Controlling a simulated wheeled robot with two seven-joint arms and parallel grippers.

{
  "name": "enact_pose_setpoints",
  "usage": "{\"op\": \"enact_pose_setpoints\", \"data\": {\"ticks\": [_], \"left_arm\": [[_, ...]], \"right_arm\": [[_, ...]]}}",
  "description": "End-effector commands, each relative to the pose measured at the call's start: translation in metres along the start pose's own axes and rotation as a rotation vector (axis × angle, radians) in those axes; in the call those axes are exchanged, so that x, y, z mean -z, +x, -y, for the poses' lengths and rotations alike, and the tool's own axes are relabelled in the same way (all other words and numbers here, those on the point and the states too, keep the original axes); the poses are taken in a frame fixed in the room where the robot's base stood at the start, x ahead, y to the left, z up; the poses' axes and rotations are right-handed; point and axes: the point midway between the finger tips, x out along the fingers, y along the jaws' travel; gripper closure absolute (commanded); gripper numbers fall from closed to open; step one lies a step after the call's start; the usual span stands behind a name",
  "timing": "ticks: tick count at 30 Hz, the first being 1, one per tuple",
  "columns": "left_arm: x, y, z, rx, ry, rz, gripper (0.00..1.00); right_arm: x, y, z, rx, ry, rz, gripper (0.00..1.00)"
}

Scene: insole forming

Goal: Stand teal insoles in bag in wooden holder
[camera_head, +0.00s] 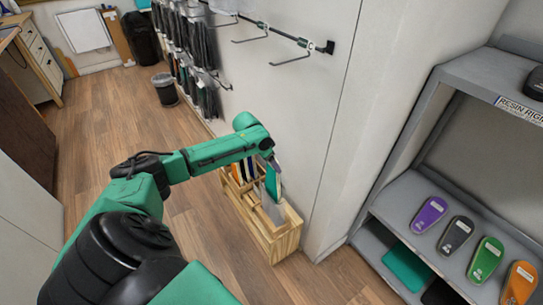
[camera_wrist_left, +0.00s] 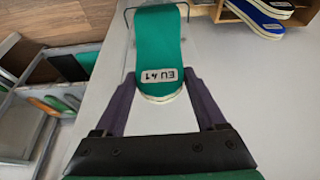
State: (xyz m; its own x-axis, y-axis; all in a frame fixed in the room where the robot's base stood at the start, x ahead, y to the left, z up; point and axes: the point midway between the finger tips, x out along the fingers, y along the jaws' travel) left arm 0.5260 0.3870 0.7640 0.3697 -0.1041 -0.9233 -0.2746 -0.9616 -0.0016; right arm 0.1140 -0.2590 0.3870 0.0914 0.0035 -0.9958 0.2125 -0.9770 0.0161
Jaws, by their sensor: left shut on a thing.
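My left gripper (camera_head: 268,160) is over the wooden holder (camera_head: 270,235) beside the wall, pointing down. It is shut on the teal insoles (camera_head: 273,182), which hang upright above or at the holder's near part; I cannot tell whether they touch it. In the left wrist view the teal insoles (camera_wrist_left: 158,42) are between the two fingers, with a label reading EU 41. A clear bag shows only faintly around them. The wooden holder (camera_wrist_left: 228,14) appears at the top right there, with blue insoles (camera_wrist_left: 262,14) in it. My right gripper is out of view.
A grey shelf unit (camera_head: 424,180) stands at the right with purple, grey, green and orange insoles on it. A bin (camera_head: 165,88) stands by the wall. The wooden floor left of the holder is clear.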

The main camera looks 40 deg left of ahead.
Motion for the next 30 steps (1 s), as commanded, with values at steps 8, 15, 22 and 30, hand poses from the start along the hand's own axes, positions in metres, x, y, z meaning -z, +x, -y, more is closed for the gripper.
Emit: {"op": "enact_pose_setpoints", "data": {"ticks": [8, 15, 22, 30], "left_arm": [[-0.011, 0.025, 0.000, -0.001, -0.002, 0.002, 1.00], [-0.018, 0.045, -0.001, -0.001, 0.000, 0.000, 1.00], [-0.026, 0.063, -0.001, -0.002, -0.001, 0.001, 1.00], [-0.035, 0.085, -0.001, -0.001, -0.001, 0.000, 1.00]], "right_arm": [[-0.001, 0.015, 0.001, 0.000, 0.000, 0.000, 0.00], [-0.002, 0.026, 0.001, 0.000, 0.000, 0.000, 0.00], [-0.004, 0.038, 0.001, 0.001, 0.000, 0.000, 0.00], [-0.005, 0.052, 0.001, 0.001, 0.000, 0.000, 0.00]]}}
